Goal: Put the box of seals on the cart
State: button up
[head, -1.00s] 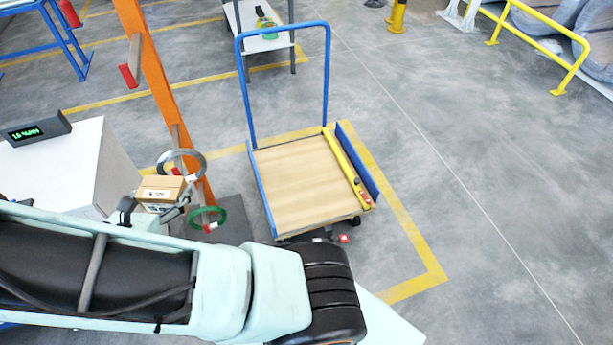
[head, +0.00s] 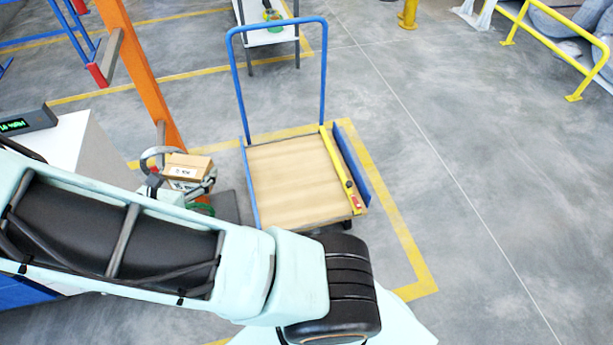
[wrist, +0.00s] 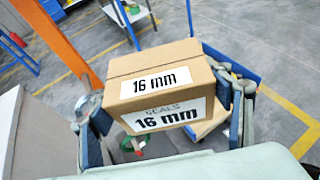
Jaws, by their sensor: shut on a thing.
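The box of seals (wrist: 160,85) is a brown cardboard box with white labels reading "16 mm" and "SEALS". My gripper (wrist: 165,122) is shut on it, one finger on each side, in the wrist view. In the head view the box (head: 187,166) is held up in the air, left of the cart. The cart (head: 293,185) has a flat wooden deck, a blue push handle and blue side edges. A yellow level-like bar (head: 341,170) lies along the deck's right side. The rest of the deck is bare. My arm hides the cart's near underside.
An orange post (head: 148,80) stands behind the box, with a grey ring (head: 152,154) near it. A white cabinet with a display (head: 27,121) is at left. A white table (head: 268,36) stands beyond the cart. Open floor lies right of the cart.

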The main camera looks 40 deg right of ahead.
aim_at(275, 197)
jog(key=l, duration=0.5)
jog(key=i+l+z, duration=0.1)
jog(key=l, duration=0.45)
jog(key=i+l, duration=0.1)
jog(key=l, duration=0.4)
